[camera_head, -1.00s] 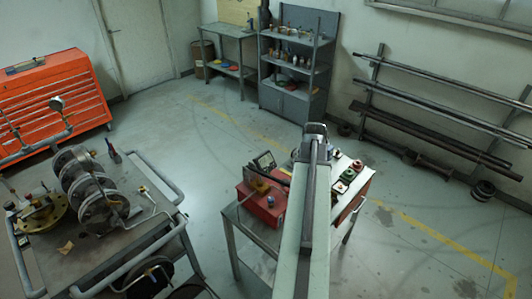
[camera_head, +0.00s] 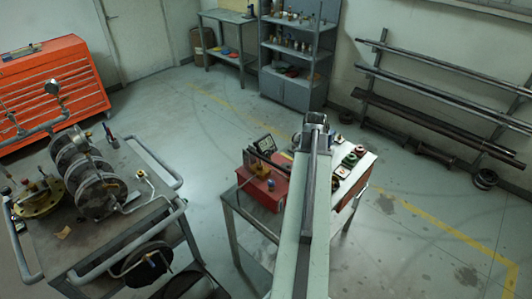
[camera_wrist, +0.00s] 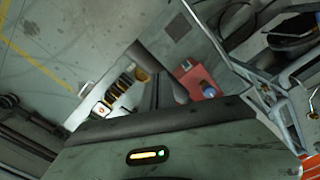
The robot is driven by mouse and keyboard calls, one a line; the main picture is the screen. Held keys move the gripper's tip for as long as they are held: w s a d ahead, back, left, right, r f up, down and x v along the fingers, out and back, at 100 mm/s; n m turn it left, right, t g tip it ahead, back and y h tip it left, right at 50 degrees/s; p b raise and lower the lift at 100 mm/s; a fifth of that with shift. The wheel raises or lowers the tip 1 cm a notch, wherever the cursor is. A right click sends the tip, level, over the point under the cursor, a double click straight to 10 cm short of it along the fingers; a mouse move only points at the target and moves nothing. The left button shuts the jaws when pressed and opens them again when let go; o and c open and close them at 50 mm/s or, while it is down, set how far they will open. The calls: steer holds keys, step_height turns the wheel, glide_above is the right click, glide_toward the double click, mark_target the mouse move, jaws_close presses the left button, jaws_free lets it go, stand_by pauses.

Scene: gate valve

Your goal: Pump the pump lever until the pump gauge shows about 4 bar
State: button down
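The pump is a red box (camera_head: 268,188) on a small metal table, left of my arm in the head view. A dark gauge or display panel (camera_head: 265,144) stands at its back; its reading is too small to make out. A dark bar beside the panel, perhaps the pump lever (camera_head: 268,160), runs toward my arm, which hides its right end. The red box also shows in the wrist view (camera_wrist: 197,80). My gripper (camera_head: 316,120) is at the far end of my arm, seemingly above the table and right of the box. Whether its fingers are open is unclear.
Several small coloured parts (camera_head: 350,160) lie on the table's right side. A cart with pipes and flanged fittings (camera_head: 85,175) stands at left. An orange tool chest (camera_head: 50,85), a grey shelf unit (camera_head: 298,55) and a pipe rack (camera_head: 440,95) line the walls. Open floor lies behind the table.

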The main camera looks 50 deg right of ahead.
steer(key=shift+f+b, duration=2.65)
steer(key=shift+f, duration=0.25)
steer(key=shift+r, duration=0.2)
step_height(320, 180, up, 10)
steer(key=p, duration=1)
steer(key=shift+f, duration=0.25)
steer(key=shift+f+b, duration=0.65)
steer(key=shift+b, duration=0.05)
steer(key=shift+r, duration=0.1)
steer(key=shift+r+p, duration=0.55)
steer(key=shift+p, duration=0.1)
steer(key=shift+f, duration=0.15)
